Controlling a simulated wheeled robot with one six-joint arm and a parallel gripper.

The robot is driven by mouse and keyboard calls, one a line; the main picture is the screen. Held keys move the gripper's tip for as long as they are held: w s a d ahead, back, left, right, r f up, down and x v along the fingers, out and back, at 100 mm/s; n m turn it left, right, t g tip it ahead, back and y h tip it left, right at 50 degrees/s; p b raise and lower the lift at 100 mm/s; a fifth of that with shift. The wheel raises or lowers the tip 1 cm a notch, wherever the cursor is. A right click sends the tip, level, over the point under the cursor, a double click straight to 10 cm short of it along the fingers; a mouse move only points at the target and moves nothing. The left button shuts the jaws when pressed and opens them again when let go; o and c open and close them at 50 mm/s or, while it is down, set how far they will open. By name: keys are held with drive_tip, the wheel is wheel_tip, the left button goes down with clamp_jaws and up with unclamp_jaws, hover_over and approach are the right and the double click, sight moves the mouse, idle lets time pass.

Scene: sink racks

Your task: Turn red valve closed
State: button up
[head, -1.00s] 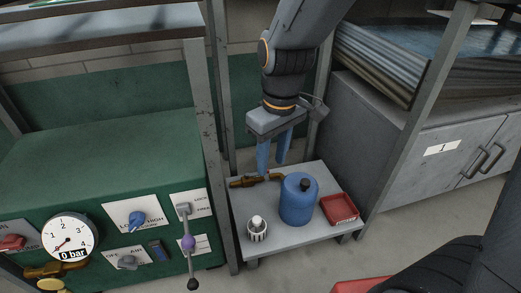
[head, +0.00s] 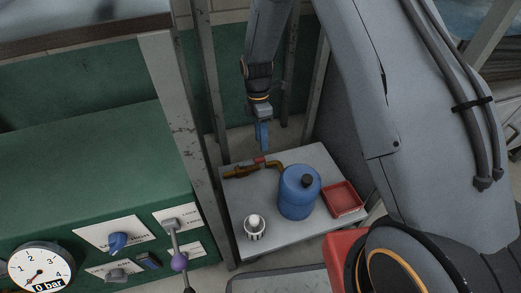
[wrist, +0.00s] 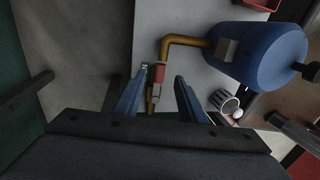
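The red valve (head: 260,160) is a small red handle on a brass pipe (head: 238,171) that runs to the blue tank (head: 299,192) on a low grey table. In the wrist view the red valve (wrist: 158,74) shows between the tips of my two blue fingers, with brass fittings above and below it. My gripper (head: 263,149) points down just above the valve in the head view. The wrist view shows my gripper (wrist: 160,82) open, with a gap on both sides of the valve. I cannot tell whether a finger touches it.
A striped cup with a white ball (head: 255,226) and a red tray (head: 342,198) share the table (head: 228,206). Metal posts (head: 182,120) stand at its left and back. A green control panel with a gauge (head: 40,270) reading 0 bar is at left.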

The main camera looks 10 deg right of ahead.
sight(253, 162)
drive_tip(key=f+b, duration=0.1)
drive_tip(key=f, duration=0.1)
drive_tip(key=s+f, duration=0.1)
drive_tip(key=f, duration=0.1)
drive_tip(key=f+b, duration=0.1)
drive_tip(key=f, duration=0.2)
drive_tip(key=shift+s+a+b, duration=0.2)
drive_tip(key=shift+s+b, duration=0.05)
drive_tip(key=shift+b, duration=0.1)
clamp_jaws()
